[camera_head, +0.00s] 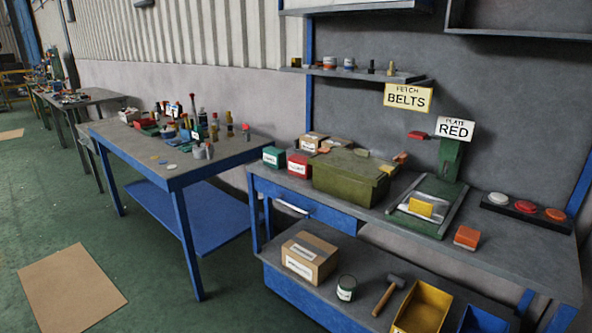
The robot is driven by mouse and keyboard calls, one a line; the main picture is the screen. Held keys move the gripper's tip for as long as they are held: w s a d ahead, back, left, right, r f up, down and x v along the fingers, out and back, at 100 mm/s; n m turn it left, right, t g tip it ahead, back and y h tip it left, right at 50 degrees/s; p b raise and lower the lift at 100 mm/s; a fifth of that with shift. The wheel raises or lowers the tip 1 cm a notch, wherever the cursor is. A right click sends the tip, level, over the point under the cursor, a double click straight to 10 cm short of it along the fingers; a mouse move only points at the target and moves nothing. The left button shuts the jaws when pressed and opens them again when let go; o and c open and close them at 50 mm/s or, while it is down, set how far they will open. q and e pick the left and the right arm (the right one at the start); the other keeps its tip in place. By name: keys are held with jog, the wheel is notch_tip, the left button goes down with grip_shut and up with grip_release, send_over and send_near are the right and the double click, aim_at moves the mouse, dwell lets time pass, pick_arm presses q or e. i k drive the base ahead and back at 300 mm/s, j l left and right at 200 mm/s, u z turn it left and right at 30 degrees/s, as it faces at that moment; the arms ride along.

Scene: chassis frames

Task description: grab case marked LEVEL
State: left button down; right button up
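Several labelled boxes show, but their labels are too small to read, so I cannot tell which one is marked LEVEL. A small green case (274,157) with a white label stands at the left end of the right workbench. A small red case (299,165) with a white label stands just right of it. A large olive-green case (348,178) with a closed lid stands right of the red one, with small items on top. A cardboard box (310,258) with a label sits on the lower shelf. Neither of my grippers is in view.
The right workbench (520,245) also holds a green press-like fixture (426,205), an orange block (467,237) and a button strip (525,207). Its lower shelf has a can (346,288), a hammer (388,297) and a yellow bin (424,308). Another cluttered table (215,160) stands left. Green floor lies open in front.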

aim_at(275, 157)
jog(key=i+l+z, duration=0.15)
jog(key=i, duration=0.35)
jog(key=i+l+z, duration=0.2)
jog(key=i, duration=0.35)
